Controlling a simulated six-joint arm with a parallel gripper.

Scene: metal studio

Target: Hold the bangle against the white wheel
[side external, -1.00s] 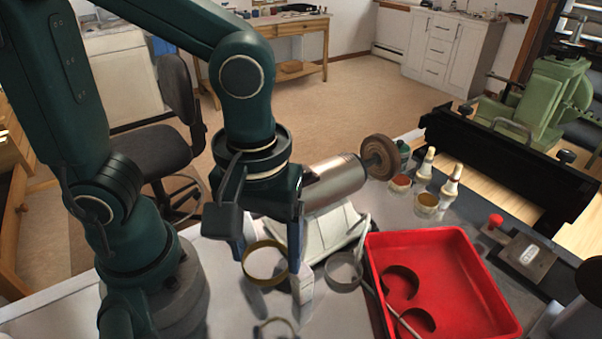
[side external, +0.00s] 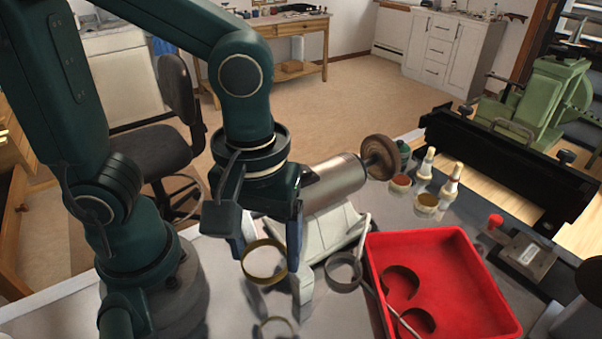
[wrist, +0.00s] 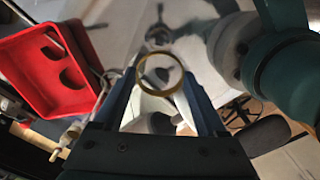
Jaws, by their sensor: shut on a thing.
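A thin brass-yellow bangle (side external: 283,267) is held between the fingers of my gripper (side external: 268,270), tilted, above the grey bench top. In the wrist view the bangle (wrist: 142,87) sits as an open ring between the two blue fingers. Behind my gripper stands a polishing machine with a silver motor (side external: 334,183) and a pale base. A brown wheel (side external: 380,157) is on its far right end. I cannot make out a white wheel; my gripper covers the machine's left end. I cannot tell whether the bangle touches any part of the machine.
A black-edged machine with a green body (side external: 541,100) is at the back right.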

